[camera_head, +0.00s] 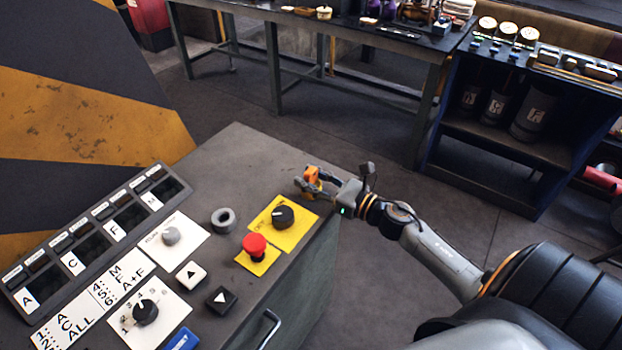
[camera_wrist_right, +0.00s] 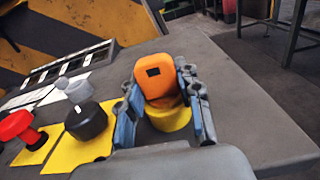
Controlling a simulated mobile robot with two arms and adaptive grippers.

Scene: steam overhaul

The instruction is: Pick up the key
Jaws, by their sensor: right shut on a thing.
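The key shows as an orange piece (camera_head: 312,174) at my right gripper, near the far right edge of the grey console top. My right gripper (camera_head: 313,185) is shut on it. In the right wrist view the orange key head (camera_wrist_right: 158,80), with a dark square on it, stands between the two fingers of the right gripper (camera_wrist_right: 168,105). A yellow round part (camera_wrist_right: 168,116) shows just below the key head. I cannot tell whether the key's lower end touches anything. My left gripper is not in view.
The console top (camera_head: 225,165) holds a black knob (camera_head: 283,216) on a yellow plate, a red mushroom button (camera_head: 255,246), an empty grey ring (camera_head: 223,220) and a labelled slot rack (camera_head: 100,240). A workbench (camera_head: 340,28) and blue shelf (camera_head: 500,150) stand beyond open floor.

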